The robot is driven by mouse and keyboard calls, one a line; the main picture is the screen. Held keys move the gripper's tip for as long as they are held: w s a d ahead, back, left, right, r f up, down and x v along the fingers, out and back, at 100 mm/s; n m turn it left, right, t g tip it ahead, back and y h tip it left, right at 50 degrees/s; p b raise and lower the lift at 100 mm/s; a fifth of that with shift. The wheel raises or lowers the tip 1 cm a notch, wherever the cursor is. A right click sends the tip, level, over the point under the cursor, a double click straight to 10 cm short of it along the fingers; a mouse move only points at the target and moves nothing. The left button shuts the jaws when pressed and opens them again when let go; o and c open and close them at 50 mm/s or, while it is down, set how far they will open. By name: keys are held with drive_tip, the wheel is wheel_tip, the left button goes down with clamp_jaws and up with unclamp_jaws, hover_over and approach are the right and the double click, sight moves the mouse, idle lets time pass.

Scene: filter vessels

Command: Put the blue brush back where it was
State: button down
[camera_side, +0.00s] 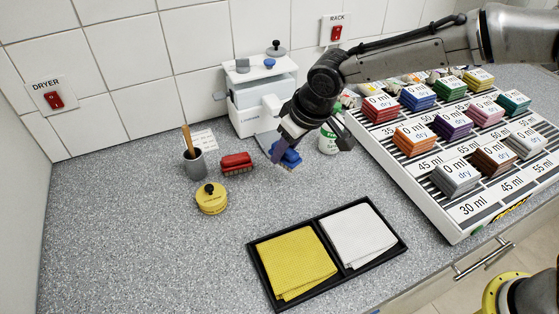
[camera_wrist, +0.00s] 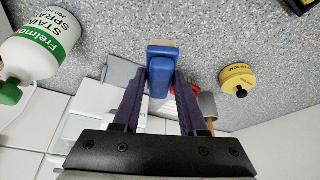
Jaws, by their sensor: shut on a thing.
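The blue brush (camera_side: 287,157) is held in my gripper (camera_side: 280,150), in front of the white machine in the side view. The wrist view shows the blue brush (camera_wrist: 161,66) between the two dark fingers of my gripper (camera_wrist: 160,85), which are shut on it. It seems to be above the counter, but the exact height cannot be told. A red brush (camera_side: 236,163) lies on the counter to the left of it. In the wrist view the red brush is mostly hidden behind my right-hand finger.
A grey cup with a wooden-handled tool (camera_side: 195,163), a yellow round container (camera_side: 211,198) and a white machine (camera_side: 262,100) stand nearby. A spray bottle (camera_wrist: 40,47) is close by. The black tray (camera_side: 258,270) holds yellow and white cloths. A rack of coloured blocks (camera_side: 440,214) stands right.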

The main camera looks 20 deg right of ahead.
sight(279, 164)
drive_tip(key=shift+w+a+f, duration=0.3)
drive_tip(key=shift+w+f, duration=0.25)
drive_tip(key=shift+f, duration=0.1)
drive_tip(key=shift+w+a+f, duration=0.1)
drive_tip(key=shift+w+f, duration=0.05)
drive_tip(key=shift+f, duration=1.55)
drive_tip(key=shift+f, duration=0.2)
drive_tip(key=shift+c, duration=2.2)
unclamp_jaws()
drive_tip(key=shift+r, duration=0.1)
drive_tip(key=shift+r, duration=0.35)
drive_tip(key=v, duration=1.1)
drive_tip(key=shift+s+r, duration=0.25)
